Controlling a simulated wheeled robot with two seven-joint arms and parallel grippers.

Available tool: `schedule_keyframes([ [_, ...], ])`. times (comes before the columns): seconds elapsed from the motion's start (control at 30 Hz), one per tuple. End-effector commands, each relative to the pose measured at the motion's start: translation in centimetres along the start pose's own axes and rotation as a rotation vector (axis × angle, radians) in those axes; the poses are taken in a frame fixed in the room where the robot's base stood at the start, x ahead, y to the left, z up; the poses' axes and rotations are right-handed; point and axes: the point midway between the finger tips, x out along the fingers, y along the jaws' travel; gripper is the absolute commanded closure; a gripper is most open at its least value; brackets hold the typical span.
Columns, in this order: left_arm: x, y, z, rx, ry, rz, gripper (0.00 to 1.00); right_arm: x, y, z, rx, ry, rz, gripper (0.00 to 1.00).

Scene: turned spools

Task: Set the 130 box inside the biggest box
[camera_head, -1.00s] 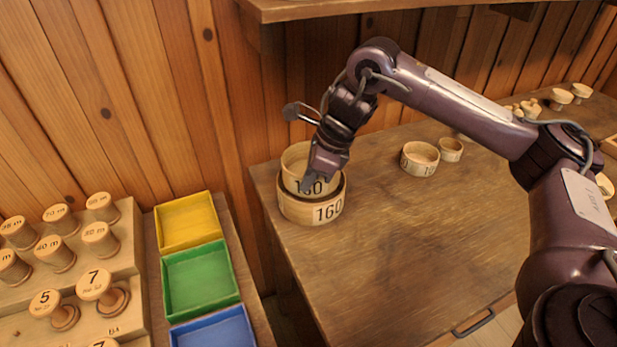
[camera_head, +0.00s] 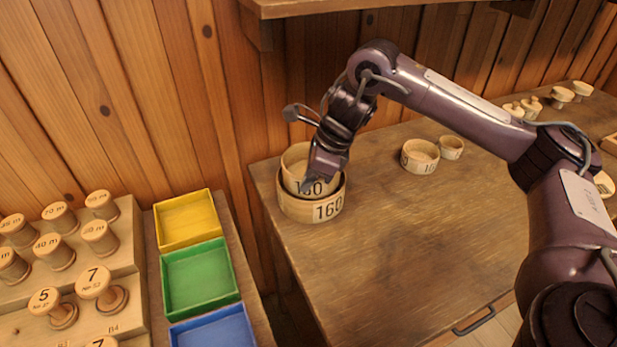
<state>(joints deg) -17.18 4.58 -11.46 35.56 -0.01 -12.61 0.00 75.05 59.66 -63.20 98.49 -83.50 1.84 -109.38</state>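The biggest box (camera_head: 326,210), a round wooden one marked 160, stands at the left end of the brown table. The 130 box (camera_head: 297,166), a smaller round wooden one, sits within its rim, its upper part standing above the rim. Its label is partly covered by my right gripper (camera_head: 311,184). The gripper points down at the front right wall of the 130 box, and its fingers appear to be on that wall. Whether they are closed on it I cannot make out. My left gripper is not in view.
Two smaller round boxes (camera_head: 420,157) (camera_head: 451,147) stand further right on the table (camera_head: 400,240). Yellow (camera_head: 186,220), green (camera_head: 199,278) and blue (camera_head: 214,330) trays and a stepped rack (camera_head: 110,255) of spools are at left. A shelf (camera_head: 380,8) overhangs the back. The table's middle is clear.

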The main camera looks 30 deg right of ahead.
Motion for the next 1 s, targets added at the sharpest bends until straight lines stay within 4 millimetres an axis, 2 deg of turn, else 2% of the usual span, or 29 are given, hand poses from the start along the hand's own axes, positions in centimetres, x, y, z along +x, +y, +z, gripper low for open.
schedule_keyframes([
  [0.17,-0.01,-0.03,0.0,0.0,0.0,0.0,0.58,-0.04,0.0,0.04,-0.001,-0.001,0.0,1.0],
  [0.2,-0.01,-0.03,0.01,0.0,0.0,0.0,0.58,-0.04,0.0,0.04,-0.001,-0.001,0.0,0.92],
  [0.37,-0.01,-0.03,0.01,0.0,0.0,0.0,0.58,-0.04,0.0,0.04,-0.001,-0.001,0.0,0.72],
  [0.57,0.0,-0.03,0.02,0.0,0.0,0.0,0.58,-0.02,0.01,0.02,0.0,0.0,0.0,0.71],
  [0.7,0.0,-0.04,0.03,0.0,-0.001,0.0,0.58,-0.02,0.01,0.01,0.0,0.0,0.0,0.54],
  [1.0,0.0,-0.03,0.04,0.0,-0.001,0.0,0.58,-0.02,0.0,0.01,0.0,0.0,0.0,0.54],
])
